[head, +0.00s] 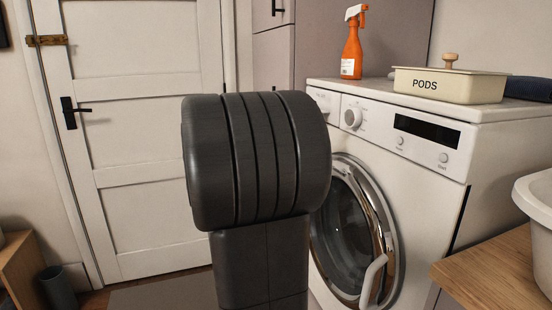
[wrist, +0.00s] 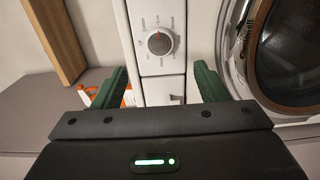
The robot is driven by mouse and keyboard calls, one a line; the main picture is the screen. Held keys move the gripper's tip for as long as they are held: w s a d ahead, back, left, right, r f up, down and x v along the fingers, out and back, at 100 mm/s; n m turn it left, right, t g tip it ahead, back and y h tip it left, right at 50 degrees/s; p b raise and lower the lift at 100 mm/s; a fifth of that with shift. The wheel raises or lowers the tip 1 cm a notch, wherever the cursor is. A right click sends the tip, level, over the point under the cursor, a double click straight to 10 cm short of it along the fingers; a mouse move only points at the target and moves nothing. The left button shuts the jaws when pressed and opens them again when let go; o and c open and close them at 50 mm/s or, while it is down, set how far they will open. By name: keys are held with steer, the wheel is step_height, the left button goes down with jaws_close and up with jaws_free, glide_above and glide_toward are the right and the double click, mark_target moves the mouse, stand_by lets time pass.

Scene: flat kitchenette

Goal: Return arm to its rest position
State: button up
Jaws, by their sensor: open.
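My gripper (wrist: 158,84) shows in the wrist view as two green fingers set wide apart, with nothing held between them. Beyond the fingers is the white front of the washing machine (wrist: 158,68), with its round dial (wrist: 160,43) above the gap. In the head view, my dark grey arm stands upright in the middle, in front of the washing machine (head: 398,170) and the white door. My gripper does not show in the head view.
An orange spray bottle (head: 351,52) and a cream PODS box (head: 448,85) stand on the washer. The washer's round door (head: 350,235) looks closed. A wooden counter (head: 500,265) with a white basin (head: 540,215) is at right. A white door (head: 140,130) is at left.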

mark_target(350, 116)
steer(key=b+x, duration=0.1)
steer(key=x, duration=1)
steer(key=shift+d+b, duration=0.35)
steer(key=p, duration=0.1)
steer(key=n+p, duration=0.1)
steer(key=shift+a+r+p, duration=0.25)
steer(key=shift+r+p, duration=0.05)
steer(key=shift+p, duration=0.05)
steer(key=n+p, duration=0.4)
steer(key=p, duration=0.2)
steer(key=n+p, duration=0.4)
steer(key=p, duration=0.2)
steer(key=shift+w+r, duration=0.1)
steer(key=shift+r, duration=0.05)
steer(key=n+p, duration=0.7)
steer(key=p, duration=0.4)
steer(key=shift+w+p, duration=0.1)
steer(key=shift+p, duration=0.25)
steer(key=shift+n+p, duration=0.7)
steer(key=shift+p, duration=0.15)
steer(key=shift+a+f, duration=0.1)
steer(key=shift+f, duration=0.15)
